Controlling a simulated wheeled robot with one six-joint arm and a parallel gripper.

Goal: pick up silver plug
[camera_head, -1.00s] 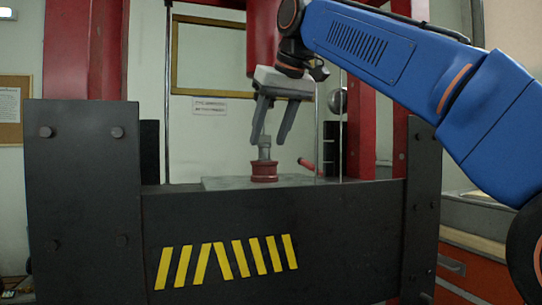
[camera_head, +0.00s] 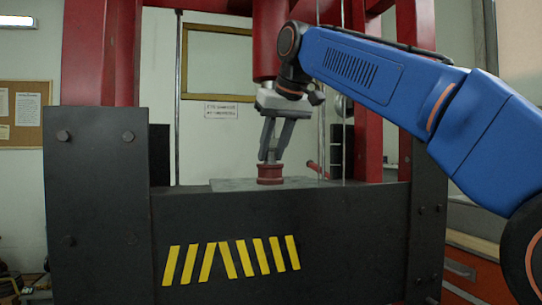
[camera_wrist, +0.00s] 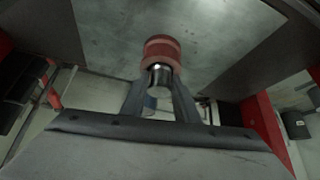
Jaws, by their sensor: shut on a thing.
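The silver plug (camera_wrist: 159,75) stands upright in a red round base (camera_head: 270,174), which sits on the grey plate (camera_head: 225,184) of the press bed. In the head view the plug is mostly hidden behind my fingers. My gripper (camera_head: 270,158) reaches down from above and is shut on the plug, just above the red base. In the wrist view my gripper (camera_wrist: 160,84) has one finger on each side of the silver plug, and the red base (camera_wrist: 163,48) shows beyond it.
A black press beam (camera_head: 330,230) with yellow stripes runs across the front. A red press cylinder (camera_head: 269,45) hangs above, close behind my gripper. Red uprights (camera_head: 102,60) and thin vertical rods flank the space. A small red handle (camera_head: 316,168) sticks out to the right.

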